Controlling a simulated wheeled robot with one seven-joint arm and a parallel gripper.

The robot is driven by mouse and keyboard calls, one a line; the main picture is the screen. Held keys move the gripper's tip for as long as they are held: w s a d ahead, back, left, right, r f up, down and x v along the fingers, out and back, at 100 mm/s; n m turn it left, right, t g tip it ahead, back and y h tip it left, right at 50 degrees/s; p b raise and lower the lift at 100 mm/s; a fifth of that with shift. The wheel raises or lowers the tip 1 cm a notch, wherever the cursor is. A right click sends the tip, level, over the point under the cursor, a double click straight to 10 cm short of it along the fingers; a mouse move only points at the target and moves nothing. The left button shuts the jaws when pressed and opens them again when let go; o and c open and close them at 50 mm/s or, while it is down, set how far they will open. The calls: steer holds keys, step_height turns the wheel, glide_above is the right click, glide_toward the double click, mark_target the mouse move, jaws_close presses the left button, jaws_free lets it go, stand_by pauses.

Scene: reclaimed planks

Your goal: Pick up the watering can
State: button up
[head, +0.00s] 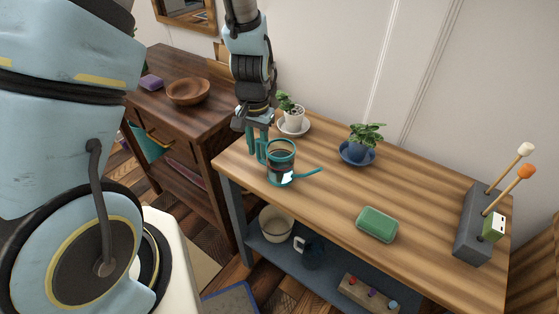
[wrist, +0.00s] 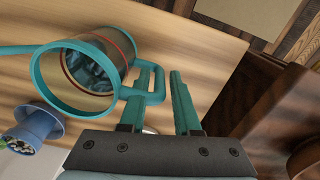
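The watering can (head: 282,174) stands upright near the left end of the plank table, a clear or metallic body with teal rims, its teal spout pointing right. In the wrist view the watering can (wrist: 88,75) shows its open top, with bluish contents or reflections inside. Its teal handle (wrist: 158,88) faces my gripper. My gripper (head: 257,142) is at the handle side of the can. In the wrist view my gripper (wrist: 161,72) has its teal fingers apart, with the handle's outer bar between them. Whether a finger touches the handle is unclear.
A potted plant on a saucer (head: 292,127) stands close behind the can, and a blue-potted plant (head: 361,150) to the right. A green block (head: 378,224) lies front right, a grey holder (head: 478,225) at the far right. A dark cabinet with a wooden bowl (head: 188,91) stands left.

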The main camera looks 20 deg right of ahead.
steer(key=shift+f, duration=0.5)
jaws_close()
stand_by(1.1)
